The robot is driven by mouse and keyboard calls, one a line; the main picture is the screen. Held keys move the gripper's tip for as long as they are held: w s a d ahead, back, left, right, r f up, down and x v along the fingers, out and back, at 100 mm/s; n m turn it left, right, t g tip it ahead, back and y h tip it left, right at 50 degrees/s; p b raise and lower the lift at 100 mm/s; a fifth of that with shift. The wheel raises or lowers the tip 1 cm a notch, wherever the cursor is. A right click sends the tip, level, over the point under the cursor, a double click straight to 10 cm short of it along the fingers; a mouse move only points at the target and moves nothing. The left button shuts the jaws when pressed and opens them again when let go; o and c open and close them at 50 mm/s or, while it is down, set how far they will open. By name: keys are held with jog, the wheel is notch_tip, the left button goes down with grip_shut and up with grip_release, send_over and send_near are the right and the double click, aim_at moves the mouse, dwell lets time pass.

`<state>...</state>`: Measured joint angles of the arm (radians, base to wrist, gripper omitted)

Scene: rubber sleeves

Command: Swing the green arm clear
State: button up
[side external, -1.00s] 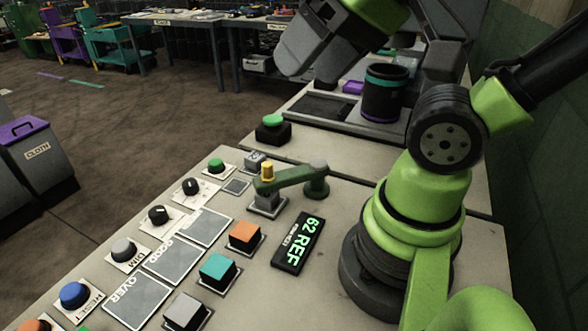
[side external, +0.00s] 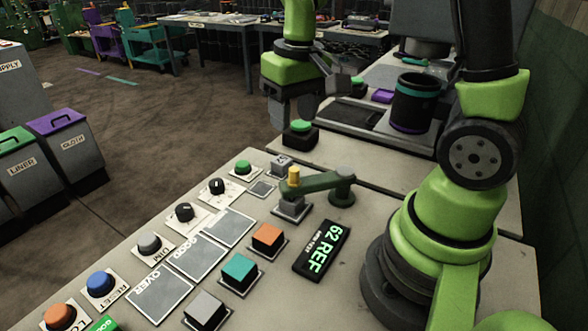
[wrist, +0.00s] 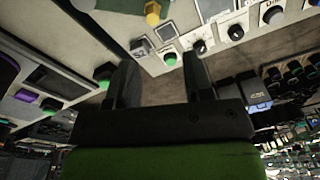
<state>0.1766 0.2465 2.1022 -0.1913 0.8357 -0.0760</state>
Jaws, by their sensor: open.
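The dark green arm (side external: 322,183) lies on the panel in the side view. It runs from a round pivot at its right end to a yellow knob (side external: 294,177) at its left end. The knob end is above a small grey block (side external: 290,206). My gripper (side external: 292,112) is behind the panel, beyond the green arm and apart from it, near a black box with a green button (side external: 300,132). In the wrist view my gripper's two dark fingers (wrist: 160,68) are spread with nothing between them. A yellow knob (wrist: 152,12) shows past them at the top.
A dark cup with a teal band (side external: 415,102) stands on a tray at the back right. A display reading 62 REF (side external: 321,248) is in front of the green arm. Orange (side external: 268,239) and teal (side external: 240,271) block buttons are nearby. Bins (side external: 66,150) stand on the floor at left.

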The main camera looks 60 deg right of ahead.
aim_at(294, 168)
jog(key=f, duration=0.2)
jog(key=d+f, duration=0.1)
jog(key=shift+w+f+g, duration=0.1)
jog(key=shift+w+g, duration=0.25)
jog(key=shift+g, duration=0.05)
notch_tip(294, 168, down, 10)
jog(key=shift+r, duration=0.25)
jog(key=shift+c, duration=0.4)
grip_shut()
